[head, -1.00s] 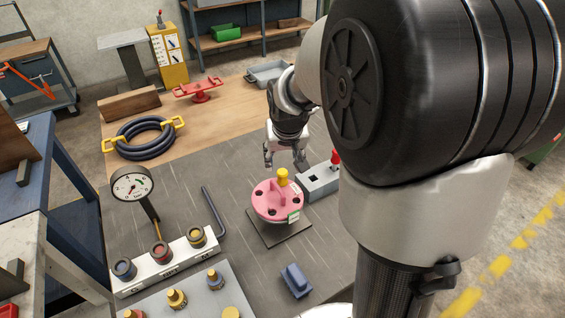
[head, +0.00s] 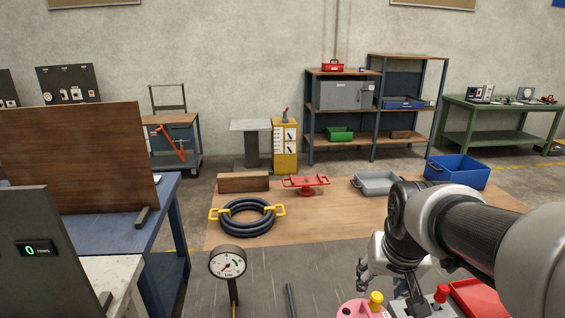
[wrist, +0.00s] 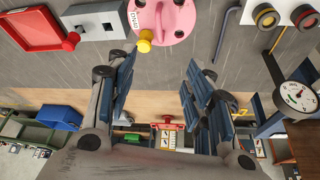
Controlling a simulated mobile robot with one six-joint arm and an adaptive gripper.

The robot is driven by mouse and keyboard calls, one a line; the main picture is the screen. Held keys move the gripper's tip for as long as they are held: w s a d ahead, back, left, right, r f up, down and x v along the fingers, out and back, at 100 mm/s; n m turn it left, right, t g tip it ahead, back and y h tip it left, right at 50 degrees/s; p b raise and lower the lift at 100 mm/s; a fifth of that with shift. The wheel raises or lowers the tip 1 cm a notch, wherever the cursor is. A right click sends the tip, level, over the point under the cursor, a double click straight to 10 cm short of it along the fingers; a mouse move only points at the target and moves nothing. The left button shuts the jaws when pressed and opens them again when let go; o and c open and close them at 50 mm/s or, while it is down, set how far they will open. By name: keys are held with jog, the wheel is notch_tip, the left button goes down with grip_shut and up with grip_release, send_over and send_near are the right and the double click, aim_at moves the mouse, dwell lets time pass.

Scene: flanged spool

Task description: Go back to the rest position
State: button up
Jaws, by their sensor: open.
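My gripper (head: 372,280) is open and empty above the bench, its fingers pointing down at the lower right of the head view. In the wrist view the two fingers (wrist: 160,90) are spread wide with nothing between them. The pink flanged spool (head: 352,309) with its yellow knob (head: 376,299) is at the bottom edge of the head view, mostly cut off. In the wrist view the pink spool (wrist: 172,18) lies beyond the fingers, apart from them. My arm covers part of the bench at the right.
A pressure gauge (head: 228,263), a coiled hose (head: 246,217), a red valve part (head: 306,184), a grey tray (head: 376,184) and a blue bin (head: 457,171) stand on the bench. A red tray (head: 480,298) is at lower right. The bench's wooden middle (head: 330,222) is clear.

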jog(key=s+a+n, duration=0.1)
jog(key=s+a, duration=0.3)
jog(key=s, duration=0.4)
jog(key=s+a+n+y, duration=0.1)
jog(key=s+a, duration=0.3)
jog(key=s, duration=0.5)
jog(key=shift+a+f+n, duration=0.2)
jog(key=shift+a+n, duration=0.15)
jog(key=shift+n, duration=0.25)
